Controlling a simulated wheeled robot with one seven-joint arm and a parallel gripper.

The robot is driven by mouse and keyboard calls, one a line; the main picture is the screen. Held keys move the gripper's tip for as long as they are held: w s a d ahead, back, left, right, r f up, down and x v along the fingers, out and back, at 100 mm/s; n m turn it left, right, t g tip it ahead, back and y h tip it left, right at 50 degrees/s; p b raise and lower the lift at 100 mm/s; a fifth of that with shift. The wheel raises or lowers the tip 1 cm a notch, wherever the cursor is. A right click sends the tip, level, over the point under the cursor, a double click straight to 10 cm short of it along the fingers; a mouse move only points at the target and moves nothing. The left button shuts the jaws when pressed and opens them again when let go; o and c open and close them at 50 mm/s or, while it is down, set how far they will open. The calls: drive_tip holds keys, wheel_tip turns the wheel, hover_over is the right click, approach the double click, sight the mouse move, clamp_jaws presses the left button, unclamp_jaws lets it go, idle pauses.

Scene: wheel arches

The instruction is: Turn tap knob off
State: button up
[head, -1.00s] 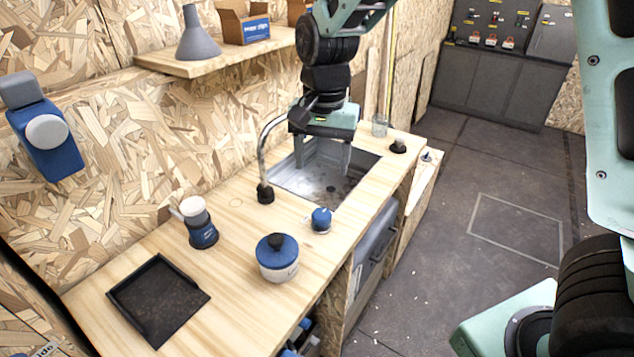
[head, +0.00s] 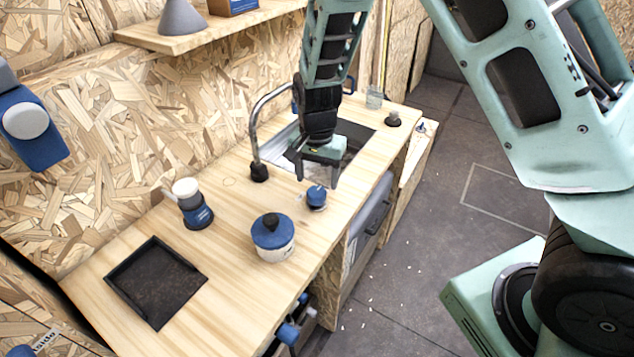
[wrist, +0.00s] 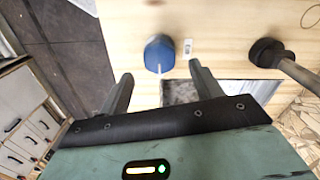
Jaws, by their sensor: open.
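The tap knob (head: 317,198) is a round blue knob on the wooden counter, at the near end of the sink. In the wrist view the knob (wrist: 158,54) shows a pale pointer line and lies just beyond the gap between the fingertips. My gripper (head: 317,183) points down, open and empty, with its fingers close to the knob. I cannot tell whether they touch it. In the wrist view the gripper (wrist: 160,72) has one finger to each side. The curved metal tap (head: 254,125) stands on a black base left of the sink.
A blue-lidded pot (head: 273,240) stands close in front of the knob. A blue and white device (head: 195,208) and a black tray (head: 155,280) are further left. The sink (head: 284,143) lies behind my gripper. A shelf (head: 215,32) juts from the wall.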

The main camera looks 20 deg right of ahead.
sight(317, 190)
drive_tip(key=shift+f, duration=1.75)
drive_tip(key=c, duration=1)
drive_tip(key=shift+o, duration=0.2)
